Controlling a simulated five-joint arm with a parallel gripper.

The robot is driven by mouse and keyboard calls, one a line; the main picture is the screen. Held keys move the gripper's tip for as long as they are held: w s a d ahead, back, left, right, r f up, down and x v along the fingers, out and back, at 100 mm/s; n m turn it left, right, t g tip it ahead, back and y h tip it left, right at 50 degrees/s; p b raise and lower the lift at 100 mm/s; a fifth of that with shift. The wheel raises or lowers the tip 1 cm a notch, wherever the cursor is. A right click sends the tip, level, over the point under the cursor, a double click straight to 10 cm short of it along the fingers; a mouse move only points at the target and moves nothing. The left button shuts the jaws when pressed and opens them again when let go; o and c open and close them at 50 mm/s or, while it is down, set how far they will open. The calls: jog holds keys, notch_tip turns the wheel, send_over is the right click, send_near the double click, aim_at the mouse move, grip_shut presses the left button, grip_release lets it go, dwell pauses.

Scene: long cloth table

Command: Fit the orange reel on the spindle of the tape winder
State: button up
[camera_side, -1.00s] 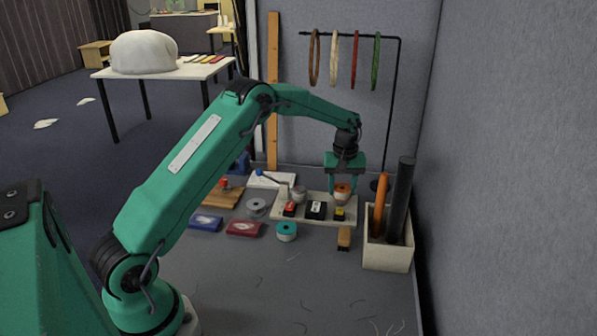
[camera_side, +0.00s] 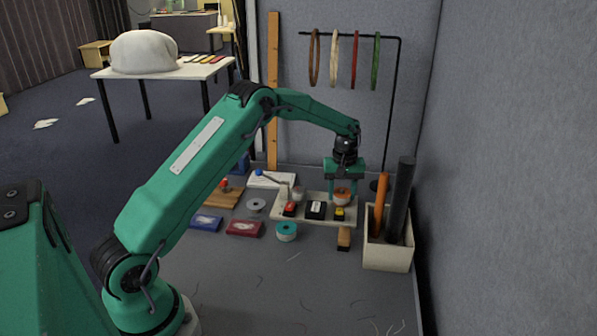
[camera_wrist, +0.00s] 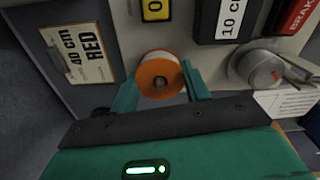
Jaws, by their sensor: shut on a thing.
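The orange reel (camera_side: 342,199), with orange flanges and a pale core, is at the right end of the cream tape winder (camera_side: 352,221). It also shows in the wrist view (camera_wrist: 146,78). My gripper (camera_side: 343,190) points down with its two green fingers shut on opposite sides of the reel. In the wrist view, a grey round spindle tip (camera_wrist: 160,83) shows within the reel's centre hole. Whether the reel is fully down on the winder plate cannot be told. The winder carries a yellow button (camera_side: 340,213), a black counter (camera_side: 316,210) and a red brake (camera_side: 290,209).
A grey drum with a crank (camera_wrist: 260,68) stands beside the counter. A "40 cm RED" card (camera_wrist: 78,53) is close to the winder. A teal reel (camera_side: 286,232) sits in front. A cream bin (camera_side: 388,256) with upright rolls stands at right. The front table is mostly clear.

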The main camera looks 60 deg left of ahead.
jog(key=shift+f, duration=0.2)
dwell(0.3)
jog(key=o, duration=1.1)
jog(key=shift+c, duration=0.2)
jog(key=shift+r, duration=0.1)
jog(key=shift+r, duration=3.75)
jog(key=shift+r, duration=0.1)
